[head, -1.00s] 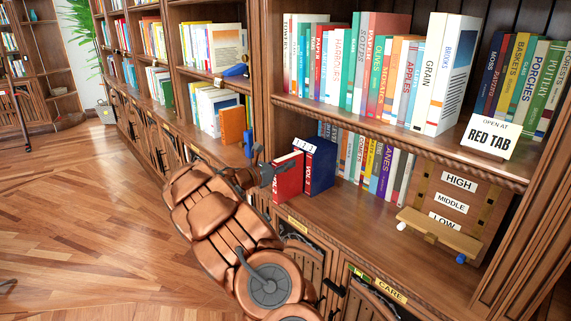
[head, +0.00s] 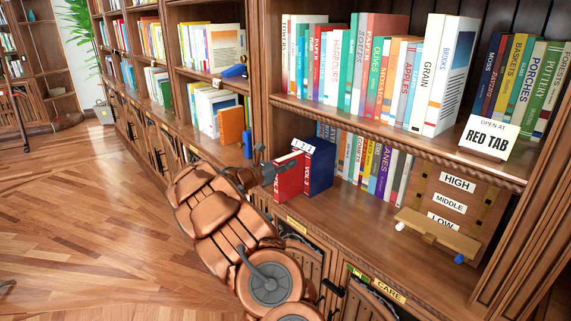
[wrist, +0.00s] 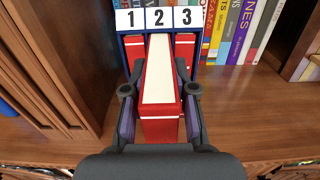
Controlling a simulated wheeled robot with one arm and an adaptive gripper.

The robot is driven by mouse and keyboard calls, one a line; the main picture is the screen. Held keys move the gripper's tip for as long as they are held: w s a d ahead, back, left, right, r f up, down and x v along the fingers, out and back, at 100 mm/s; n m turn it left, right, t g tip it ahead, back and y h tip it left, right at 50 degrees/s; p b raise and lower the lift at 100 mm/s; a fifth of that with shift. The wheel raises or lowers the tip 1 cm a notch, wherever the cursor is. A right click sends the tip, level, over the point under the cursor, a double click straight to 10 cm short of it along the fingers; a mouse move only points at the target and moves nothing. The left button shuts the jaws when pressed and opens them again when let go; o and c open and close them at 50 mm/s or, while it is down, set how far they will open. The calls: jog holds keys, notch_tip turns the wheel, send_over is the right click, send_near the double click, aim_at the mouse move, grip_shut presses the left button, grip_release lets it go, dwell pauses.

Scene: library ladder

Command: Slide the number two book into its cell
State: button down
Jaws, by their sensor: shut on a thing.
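The number two book is red with a pale page top (wrist: 158,75); it also shows red in the head view (head: 288,177). My gripper (wrist: 160,92) is shut on it, one finger on each side; in the head view my gripper (head: 262,166) is partly hidden at the book's left. A blue case (head: 321,168) has cells labelled 1, 2, 3 (wrist: 159,18). The book stands upright, lined up with the middle cell under the 2. Its far end reaches between red books in cells 1 (wrist: 134,52) and 3 (wrist: 185,50), and most of it sticks out. The cell's depth is hidden.
A row of books (head: 365,165) stands behind and right of the case. A wooden HIGH, MIDDLE, LOW panel (head: 450,195) is farther right. A shelf upright (wrist: 45,60) is close on the left. Bare shelf board (wrist: 255,115) lies right of my gripper.

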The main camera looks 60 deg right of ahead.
jog(key=shift+x, duration=2.2)
jog(key=c, duration=0.8)
grip_release()
jog(key=shift+c, duration=0.2)
jog(key=v, duration=1.2)
jog(key=shift+r, duration=0.1)
